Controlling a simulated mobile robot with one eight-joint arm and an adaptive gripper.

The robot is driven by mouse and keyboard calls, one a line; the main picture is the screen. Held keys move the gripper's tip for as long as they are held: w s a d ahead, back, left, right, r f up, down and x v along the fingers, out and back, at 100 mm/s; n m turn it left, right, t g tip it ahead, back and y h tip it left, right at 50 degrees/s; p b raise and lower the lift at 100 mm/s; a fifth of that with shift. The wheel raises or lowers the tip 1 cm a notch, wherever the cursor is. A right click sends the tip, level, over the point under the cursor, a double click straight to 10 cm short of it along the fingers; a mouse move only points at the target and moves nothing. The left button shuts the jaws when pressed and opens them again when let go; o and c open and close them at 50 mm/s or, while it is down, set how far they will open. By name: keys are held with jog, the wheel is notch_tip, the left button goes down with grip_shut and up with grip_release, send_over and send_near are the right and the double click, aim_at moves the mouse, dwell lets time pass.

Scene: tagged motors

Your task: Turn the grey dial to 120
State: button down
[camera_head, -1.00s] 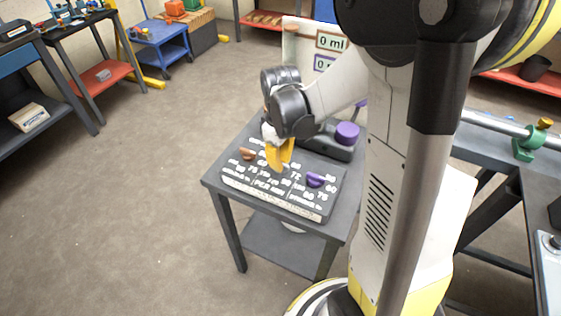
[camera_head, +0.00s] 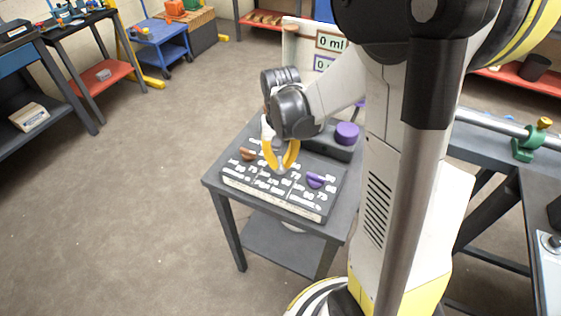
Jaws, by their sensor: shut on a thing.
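A dark dial panel (camera_head: 262,188) with white numbers lies on a small grey table. My gripper (camera_head: 281,170) points down at the middle of the panel, its yellow fingers shut on the grey dial. The fingers hide the dial almost wholly, so I cannot read its setting. A brown dial (camera_head: 247,154) sits on the panel left of the gripper. A purple dial (camera_head: 315,180) sits on it to the right.
A dark box with a purple knob (camera_head: 347,133) stands behind the panel. A board (camera_head: 331,40) with "0 ml" readouts stands farther back, partly hidden by my arm. A workbench (camera_head: 530,180) is at the right. Open floor lies left of the table (camera_head: 234,211).

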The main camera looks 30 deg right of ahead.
aim_at(281, 163)
jog(key=m, duration=0.5)
jog(key=shift+m, duration=0.7)
jog(key=c, duration=1.5)
grip_release()
notch_tip(281, 163, up, 12)
jog(key=shift+r, duration=0.1)
